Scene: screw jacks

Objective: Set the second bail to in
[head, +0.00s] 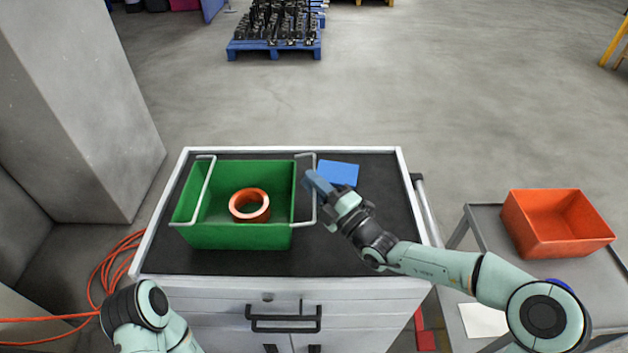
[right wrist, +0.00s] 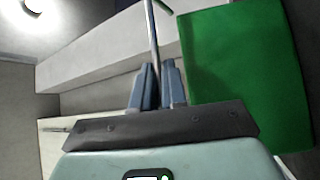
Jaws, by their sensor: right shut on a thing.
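A green crate (head: 235,238) stands on the cabinet top with two grey wire bails. The left bail (head: 205,188) leans inward over the crate's opening. The right bail (head: 305,222) sticks out past the crate's right wall. My right gripper (head: 311,182) is shut on the bar of this right bail, just outside the crate. In the right wrist view the grey bar (right wrist: 153,42) runs between the two blue fingers (right wrist: 158,88), beside the green crate wall (right wrist: 245,80). Of my left arm only a link shows at the bottom left; its gripper is out of view.
An orange ring (head: 249,193) sits in the crate. A blue flat piece (head: 338,173) lies right of the crate on the dark mat (head: 375,200). An orange bin (head: 555,240) stands on a side table at the right. An orange cable (head: 103,285) lies on the floor at left.

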